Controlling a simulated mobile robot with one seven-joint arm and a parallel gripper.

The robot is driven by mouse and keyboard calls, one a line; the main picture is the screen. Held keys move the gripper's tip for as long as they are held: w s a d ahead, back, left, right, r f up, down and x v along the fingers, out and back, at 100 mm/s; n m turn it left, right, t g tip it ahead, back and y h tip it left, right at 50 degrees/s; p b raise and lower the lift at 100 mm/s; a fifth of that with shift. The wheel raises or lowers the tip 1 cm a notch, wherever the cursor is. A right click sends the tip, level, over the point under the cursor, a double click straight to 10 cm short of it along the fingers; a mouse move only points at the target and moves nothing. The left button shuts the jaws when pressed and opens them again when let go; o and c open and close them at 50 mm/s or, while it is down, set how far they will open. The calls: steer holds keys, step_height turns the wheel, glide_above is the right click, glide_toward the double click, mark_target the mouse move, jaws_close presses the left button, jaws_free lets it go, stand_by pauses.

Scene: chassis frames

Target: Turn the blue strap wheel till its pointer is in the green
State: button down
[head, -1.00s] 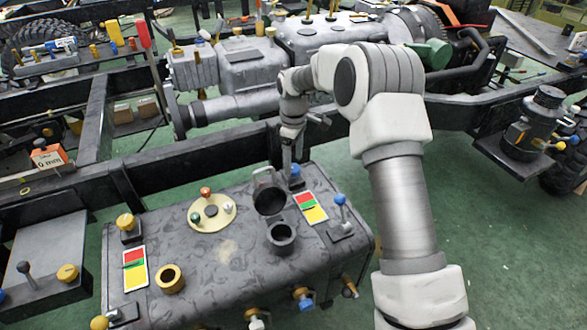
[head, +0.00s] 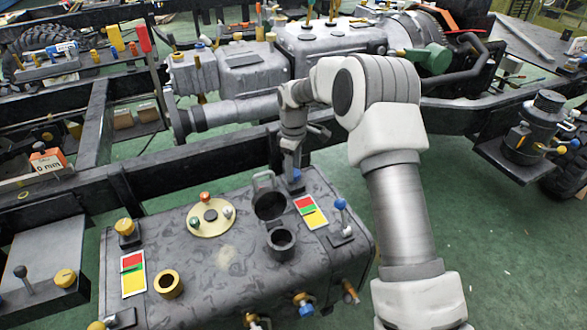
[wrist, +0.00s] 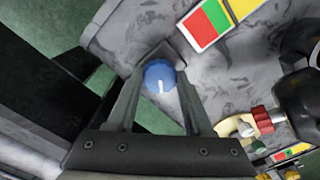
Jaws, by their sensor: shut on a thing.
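The blue strap wheel (wrist: 158,73) is a small round knob with a white pointer line. In the wrist view the line points down toward my gripper's palm, away from the label plate. My gripper (wrist: 160,78) is shut on the wheel, one finger on each side. In the head view the wheel (head: 297,176) shows as a bit of blue at the tank's far edge, below my gripper (head: 292,172). A label plate with red, green and yellow fields (wrist: 208,22) lies beside the wheel. The head view is too small to show the pointer.
The dark grey tank (head: 225,260) carries an open filler neck (head: 281,241) and a cream disc (head: 212,217) with small knobs. Another blue-topped lever (head: 340,205) stands at its right end. A black frame rail (head: 205,150) runs behind the tank.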

steer(key=shift+r+m+p, duration=0.15)
steer(key=shift+m+p, duration=0.25)
steer(key=shift+p, duration=0.05)
steer(key=shift+m+p, duration=0.75)
steer(key=shift+m, duration=0.15)
steer(key=shift+m+p, duration=1)
steer(key=shift+m, duration=1)
steer(key=shift+c, duration=1.5)
jaws_free()
step_height(320, 180, up, 17)
steer(key=p, duration=0.4)
steer(key=shift+r, duration=0.1)
